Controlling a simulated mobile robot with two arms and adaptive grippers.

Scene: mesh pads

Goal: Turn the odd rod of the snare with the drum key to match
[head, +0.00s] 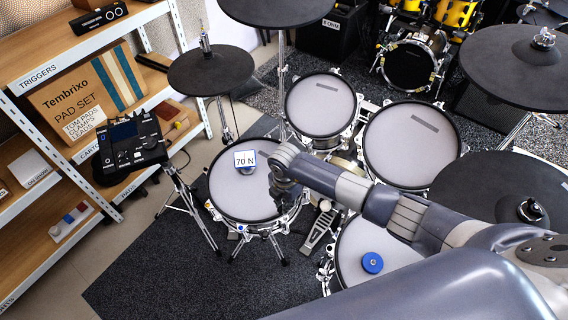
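The snare (240,202) stands on its stand left of centre, with a white mesh head and a chrome rim with rods around it. A white display with a blue edge reading "70 N" (245,159) sits at the far part of its head. My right arm reaches in from the right, and its gripper (285,192) points down over the snare's right rim. The fingers are small and dark, so I cannot tell whether they are open or hold anything. I cannot make out the drum key or which rod is odd. My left gripper is out of view.
Two mesh toms (318,92) stand behind the snare, and a dark cymbal pad (212,73) hangs at back left. A drum module (132,150) stands left, by wooden shelves (60,55). A blue disc (372,262) lies on the near floor tom (352,238). A pedal (318,230) is right of the snare.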

